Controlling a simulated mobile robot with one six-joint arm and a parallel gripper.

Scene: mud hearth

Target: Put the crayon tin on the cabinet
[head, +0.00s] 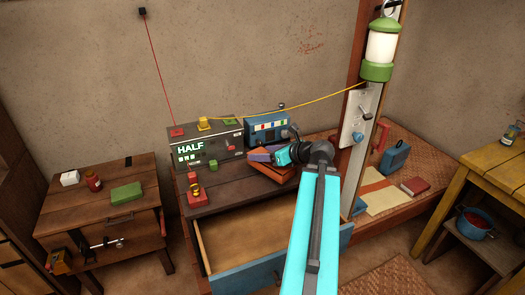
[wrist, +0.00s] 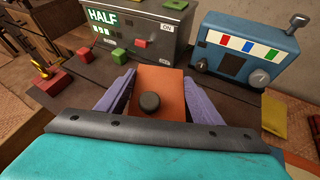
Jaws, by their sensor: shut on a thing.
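My gripper (wrist: 158,100) has purple fingers, closed on the two sides of an orange box (wrist: 158,82), likely the crayon tin; no label shows. A dark round knob lies in front of its near part. In the head view the orange box (head: 268,171) shows beside the purple finger, over the right part of the dark wooden unit (head: 225,196) with an open drawer. Whether it touches the top is unclear. A lower wooden cabinet (head: 100,206) with a latched front stands at the left. Which one is the task's cabinet cannot be told.
A grey HALF box (head: 208,150) and a blue panel box (head: 266,127) stand behind my gripper. The blue-fronted drawer (head: 250,275) juts out. A post with a lantern (head: 380,48) rises at right. A white box, a jar and a green box (head: 126,194) sit on the left cabinet.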

